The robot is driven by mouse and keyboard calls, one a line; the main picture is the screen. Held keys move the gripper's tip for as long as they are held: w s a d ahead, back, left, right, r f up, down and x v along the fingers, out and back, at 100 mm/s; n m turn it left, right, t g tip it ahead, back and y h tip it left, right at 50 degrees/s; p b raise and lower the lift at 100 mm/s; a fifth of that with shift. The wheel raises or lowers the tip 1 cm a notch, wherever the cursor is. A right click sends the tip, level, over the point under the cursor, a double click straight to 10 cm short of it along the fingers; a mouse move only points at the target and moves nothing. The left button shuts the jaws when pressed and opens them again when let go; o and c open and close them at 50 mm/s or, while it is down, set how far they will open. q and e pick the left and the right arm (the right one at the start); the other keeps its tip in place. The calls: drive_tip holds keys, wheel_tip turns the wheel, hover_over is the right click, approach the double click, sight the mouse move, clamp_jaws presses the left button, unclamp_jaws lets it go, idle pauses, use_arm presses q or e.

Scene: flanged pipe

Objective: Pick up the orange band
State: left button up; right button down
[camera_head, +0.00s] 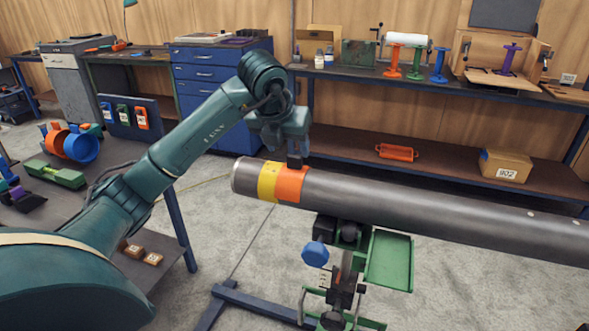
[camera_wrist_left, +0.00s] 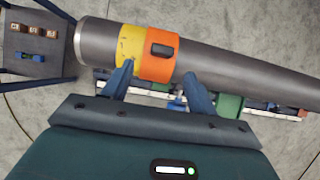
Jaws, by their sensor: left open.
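The orange band (camera_head: 289,184) is wrapped around the grey pipe (camera_head: 430,205) near its left end, right beside a yellow band (camera_head: 267,181). In the left wrist view the orange band (camera_wrist_left: 159,57) shows a dark raised tab (camera_wrist_left: 162,50) on it. My left gripper (camera_head: 294,160) is at the band from above in the head view. In the left wrist view its two fingers (camera_wrist_left: 157,82) are apart, one near the yellow band and one right of the orange band. I cannot tell whether they touch the pipe. My right gripper is not in view.
A green stand (camera_head: 388,262) with a blue knob (camera_head: 315,254) is under the pipe. A side table (camera_head: 100,165) at left holds blue and orange rings. A shelf (camera_head: 450,88) with tools and a box (camera_head: 505,165) stands behind. Grey floor is open at front right.

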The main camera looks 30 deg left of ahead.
sight(294, 157)
use_arm(q)
drive_tip(key=shift+w+r+p+x, duration=0.1)
drive_tip(key=shift+w+p+x, duration=0.1)
drive_tip(key=shift+x, duration=0.85)
drive_tip(key=shift+w+r+p+x, duration=0.1)
drive_tip(key=shift+p+x, duration=0.15)
drive_tip(key=shift+x, duration=0.8)
drive_tip(key=shift+w+p+x, duration=0.1)
drive_tip(key=shift+p+x, duration=0.1)
drive_tip(key=shift+x, duration=0.85)
drive_tip(key=shift+r, duration=0.1)
drive_tip(key=c, duration=1.1)
